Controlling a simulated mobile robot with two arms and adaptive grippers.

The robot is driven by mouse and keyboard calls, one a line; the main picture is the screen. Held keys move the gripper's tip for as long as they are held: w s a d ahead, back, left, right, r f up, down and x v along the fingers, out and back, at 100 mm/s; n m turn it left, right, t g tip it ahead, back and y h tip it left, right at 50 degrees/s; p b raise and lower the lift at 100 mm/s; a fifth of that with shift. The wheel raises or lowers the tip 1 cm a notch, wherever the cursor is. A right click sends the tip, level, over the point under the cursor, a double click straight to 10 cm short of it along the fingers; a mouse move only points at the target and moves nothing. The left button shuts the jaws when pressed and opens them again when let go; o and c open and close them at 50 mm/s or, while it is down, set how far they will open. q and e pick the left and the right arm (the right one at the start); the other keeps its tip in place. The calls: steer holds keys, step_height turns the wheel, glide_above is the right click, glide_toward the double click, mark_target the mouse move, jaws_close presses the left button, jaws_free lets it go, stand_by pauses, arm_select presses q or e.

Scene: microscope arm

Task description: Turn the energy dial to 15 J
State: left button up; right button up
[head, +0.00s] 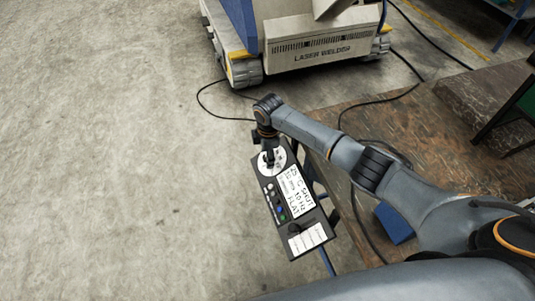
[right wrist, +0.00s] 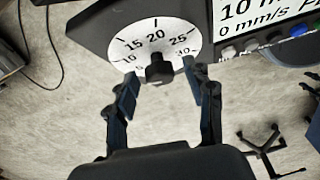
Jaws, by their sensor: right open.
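The energy dial (head: 271,161) is a round white scale on a dark control panel (head: 278,230). In the right wrist view the dial (right wrist: 140,40) shows 10, 15, 20, 25 and 30 around a black knob (right wrist: 158,70). I cannot tell which number the knob points to. My right gripper (right wrist: 160,80) is open, with one finger on each side of the knob and gaps between. In the head view the right gripper (head: 268,153) comes down over the dial and partly hides it. My left gripper is not in view.
A white display (head: 294,190) and a row of coloured buttons (head: 278,206) sit beside the dial. A laser welder (head: 320,50) stands at the back. A worn brown tabletop (head: 365,125) lies right of the panel, with cables. The floor at left is clear.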

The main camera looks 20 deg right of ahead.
steer(key=shift+c, duration=1)
jaws_close()
steer(key=shift+s+r+m+t+p, duration=0.2)
steer(key=shift+m+t+p, duration=0.15)
steer(key=shift+p, duration=0.55)
steer(key=m+t+p, duration=0.1)
steer(key=p, duration=0.1)
steer(key=m+p, duration=0.1)
steer(key=shift+s+a+m+t+h+p, duration=0.1)
steer(key=shift+s+m+t+h+p, duration=0.05)
steer(key=shift+m+t+h+p, duration=0.2)
steer(key=shift+f+m+t+h+p, duration=0.25)
steer(key=shift+m+t+p, duration=0.25)
steer(key=shift+m+p, duration=0.4)
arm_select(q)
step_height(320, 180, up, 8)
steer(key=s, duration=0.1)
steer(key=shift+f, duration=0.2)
arm_select(e)
steer(key=shift+s+a+m+t+h, duration=0.1)
steer(key=shift+m+t+h, duration=0.35)
steer(key=shift+m, duration=0.65)
steer(key=shift+f, duration=0.1)
